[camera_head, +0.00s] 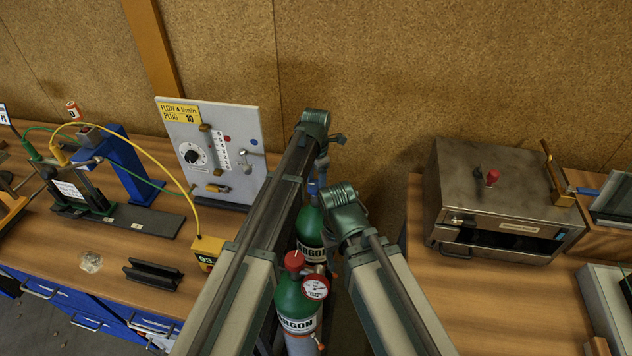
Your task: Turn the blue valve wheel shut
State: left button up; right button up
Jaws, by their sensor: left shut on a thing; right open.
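Two green argon cylinders stand in the gap between the benches. The rear cylinder (309,228) is partly hidden by my arms. A small piece of blue, seemingly the blue valve wheel (316,187), shows above it. My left gripper (322,166) is at that blue part, shut on it as far as I can see; its fingertips are mostly hidden by my arm. My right gripper (346,212) is open, lower and to the right, beside the rear cylinder; its fingers are largely hidden by its wrist. The front cylinder (292,300) has a red wheel (294,261) and a round gauge (315,287).
A white flow panel (240,120) with a yellow label stands behind on the left bench. A yellow box (207,250) sits at that bench's right edge. A metal oven (500,200) stands on the right bench. The front of the right bench (490,310) is clear.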

pick_arm(q)
jog(key=shift+m, duration=0.3)
jog(key=m, duration=0.3)
jog(key=shift+m, duration=0.3)
jog(key=m, duration=0.4)
jog(key=shift+m, duration=0.3)
jog(key=m, duration=0.9)
jog(key=o, duration=1.4)
jog(key=shift+r, duration=0.1)
